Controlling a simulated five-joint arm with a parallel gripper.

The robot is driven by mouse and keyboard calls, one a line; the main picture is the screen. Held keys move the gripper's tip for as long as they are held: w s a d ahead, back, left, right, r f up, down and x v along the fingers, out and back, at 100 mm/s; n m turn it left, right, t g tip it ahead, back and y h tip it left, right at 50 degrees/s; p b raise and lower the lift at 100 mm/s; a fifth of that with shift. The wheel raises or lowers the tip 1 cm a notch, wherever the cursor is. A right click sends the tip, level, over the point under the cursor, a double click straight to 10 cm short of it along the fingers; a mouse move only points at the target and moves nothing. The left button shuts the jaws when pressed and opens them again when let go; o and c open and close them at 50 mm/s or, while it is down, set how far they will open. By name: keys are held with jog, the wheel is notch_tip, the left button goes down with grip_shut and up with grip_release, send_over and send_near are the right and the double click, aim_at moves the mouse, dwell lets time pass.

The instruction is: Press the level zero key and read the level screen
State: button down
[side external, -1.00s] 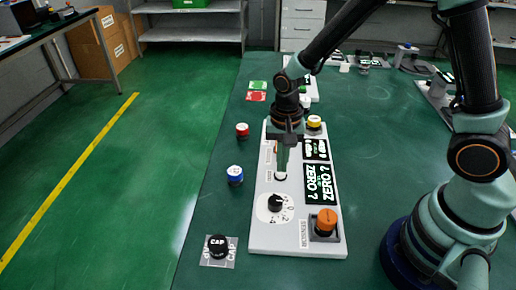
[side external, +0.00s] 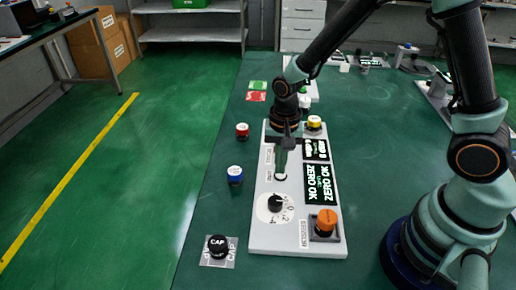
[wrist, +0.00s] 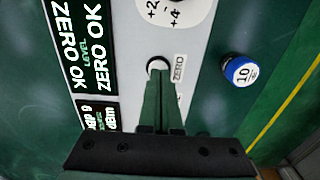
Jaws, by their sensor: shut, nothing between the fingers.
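The white generator panel (side external: 275,238) lies on the green table. My gripper (side external: 281,174) is shut and empty, pointing down with its tips at the round zero key (wrist: 157,64), beside the "ZERO" label (wrist: 179,68). The tips hide part of the key, and I cannot tell how far it is pressed. The level screen (side external: 319,184) reads "ZERO OK" with "LEVEL" between the two lines; it also shows in the wrist view (wrist: 84,45). A smaller screen (wrist: 98,116) beside it shows "dBm".
A black knob (side external: 275,203) with a number dial and an orange knob (side external: 326,222) sit on the panel's near part.

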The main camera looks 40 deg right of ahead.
notch_tip(320, 180, up, 14)
dwell(0.4)
jog(key=shift+r, duration=0.1)
dwell(0.5)
jog(key=s+d+r+n+t, duration=0.5)
jog(key=s+d+r+n, duration=0.2)
jog(key=n, duration=0.2)
jog(key=shift+r, duration=0.25)
